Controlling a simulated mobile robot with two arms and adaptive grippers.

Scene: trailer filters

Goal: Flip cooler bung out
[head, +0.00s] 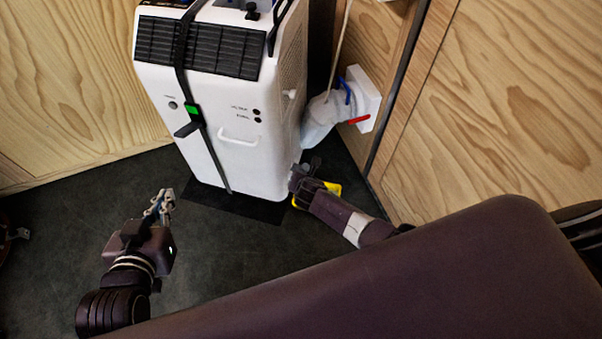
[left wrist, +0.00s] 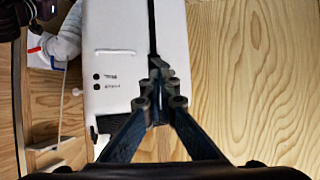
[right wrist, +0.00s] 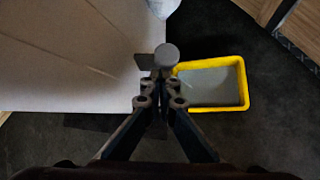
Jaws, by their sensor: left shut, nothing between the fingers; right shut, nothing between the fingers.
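The white cooler (head: 225,160) stands upright against the wooden wall, with a black strap around it. In the right wrist view its pale side (right wrist: 70,60) fills the left. A round grey cap (right wrist: 167,55), which looks like the bung, sits low at its edge beside a small flat dark plate. My right gripper (right wrist: 161,80) is shut and empty, its tips right at the cap; I cannot tell whether they touch. In the head view the right gripper (head: 300,175) is at the cooler's lower right corner. My left gripper (head: 163,197) is shut and empty, in front of the cooler.
A yellow tray (right wrist: 243,84) with a grey inside lies on the dark floor beside the cooler, below the cap. A white hose (head: 325,115) runs to a wall box (head: 368,97) with blue and red levers. The floor at front left is clear.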

